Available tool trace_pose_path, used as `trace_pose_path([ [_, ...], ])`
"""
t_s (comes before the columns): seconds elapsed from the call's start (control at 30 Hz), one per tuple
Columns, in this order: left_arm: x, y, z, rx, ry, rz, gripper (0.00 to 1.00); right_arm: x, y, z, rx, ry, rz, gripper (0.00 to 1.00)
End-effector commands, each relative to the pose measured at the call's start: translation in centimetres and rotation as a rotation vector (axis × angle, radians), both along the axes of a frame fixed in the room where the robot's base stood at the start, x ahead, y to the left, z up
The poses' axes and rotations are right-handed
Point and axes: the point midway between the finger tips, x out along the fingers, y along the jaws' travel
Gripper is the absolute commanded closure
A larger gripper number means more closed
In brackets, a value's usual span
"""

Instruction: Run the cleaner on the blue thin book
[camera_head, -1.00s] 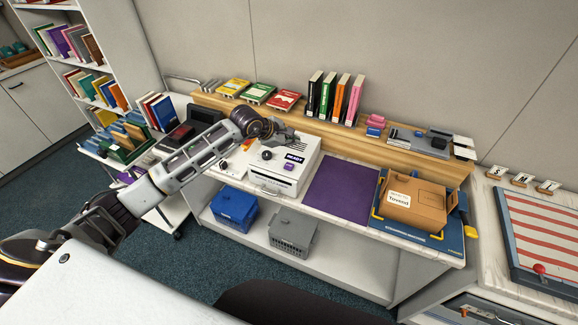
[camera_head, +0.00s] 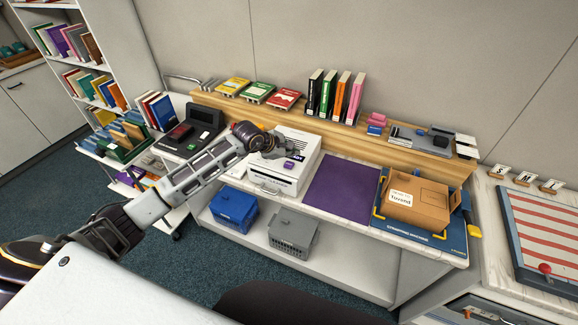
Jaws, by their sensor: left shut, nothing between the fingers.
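The cleaner is most likely the white box machine (camera_head: 283,183) on the counter, with a front handle, a small dark display and a purple button (camera_head: 289,165). My left gripper (camera_head: 279,150) is shut and empty over the machine's top, close to the display and button. It hides part of the top and display, and I cannot tell whether it touches. I cannot single out the blue thin book; several blue-spined books (camera_head: 163,112) stand on the cart at the left. The machine's inside is hidden. My right gripper is not in view.
A purple mat (camera_head: 342,192) lies right of the machine, and a cardboard box (camera_head: 415,198) sits on a blue board. Books line the wooden ledge (camera_head: 350,137) behind. Blue (camera_head: 234,208) and grey (camera_head: 292,233) bins stand on the shelf below.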

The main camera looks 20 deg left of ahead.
Motion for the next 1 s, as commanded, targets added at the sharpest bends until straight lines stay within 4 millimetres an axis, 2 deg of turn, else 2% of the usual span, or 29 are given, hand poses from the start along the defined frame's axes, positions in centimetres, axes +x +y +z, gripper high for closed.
trace_pose_path([
  [0.1, 0.0, 0.0, -0.9, 0.001, -0.001, 0.000, 1.00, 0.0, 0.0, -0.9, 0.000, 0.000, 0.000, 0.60],
  [0.4, 0.0, 0.0, -2.3, 0.001, -0.001, 0.000, 1.00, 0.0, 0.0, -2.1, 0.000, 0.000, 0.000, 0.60],
  [1.0, 0.0, 0.0, -2.5, 0.001, -0.001, 0.000, 1.00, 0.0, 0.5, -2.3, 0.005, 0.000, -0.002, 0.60],
])
